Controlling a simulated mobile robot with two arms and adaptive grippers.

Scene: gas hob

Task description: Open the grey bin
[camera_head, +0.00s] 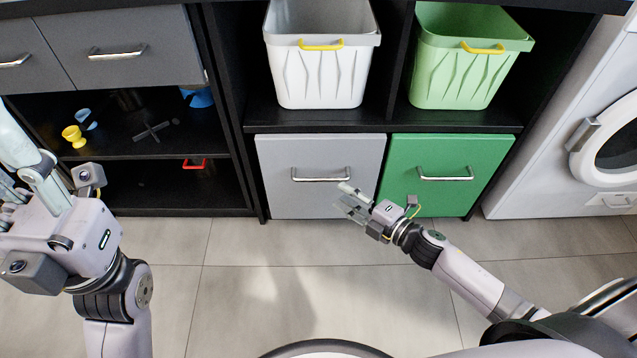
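The grey bin (320,155) is a grey front panel in the lower part of the black cabinet, flush with the frame and shut. A silver bar handle (321,176) runs across it. My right gripper (345,199) is just below and right of this handle, in front of the panel's lower right part. Its fingers look apart and nothing shows between them. I cannot tell whether it touches the handle. My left gripper (20,175) is at the left edge, far from the bin, its fingers partly cut off by the frame.
A green bin front (450,155) with a handle sits right of the grey one. A white basket (318,85) and a green basket (465,85) stand on the shelf above. A white washing machine (590,140) is at right. The tiled floor (270,290) in front is clear.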

